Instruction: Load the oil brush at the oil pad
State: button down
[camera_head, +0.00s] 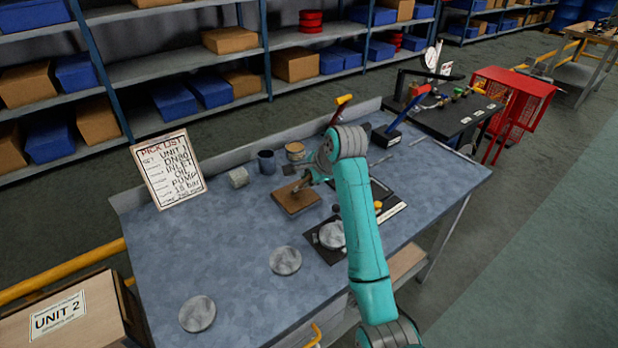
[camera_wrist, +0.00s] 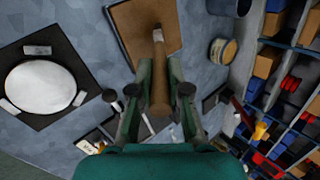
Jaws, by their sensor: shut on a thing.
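The oil pad (camera_head: 297,197) is a flat brown square on the grey-blue bench. It also shows at the top of the wrist view (camera_wrist: 126,18). My gripper (camera_head: 306,181) is over the back part of the pad. In the wrist view my gripper (camera_wrist: 160,92) is shut on the brown handle of the oil brush (camera_wrist: 160,78). The brush's pale tip points away from the gripper and lies over the pad in the picture. I cannot tell whether the tip touches the pad. The fingers hide part of the handle.
A dark mug (camera_head: 266,162), a tin (camera_head: 295,151) and a pale roll (camera_head: 238,177) stand behind the pad. A black mat (camera_head: 322,250) with a round pale disc lies in front of it. Loose grey discs (camera_head: 285,260) lie nearer. The bench's left front is mostly clear.

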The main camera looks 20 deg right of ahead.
jog(key=shift+f, duration=0.35)
dwell(0.7)
jog(key=shift+r, duration=0.1)
jog(key=shift+r, duration=3.45)
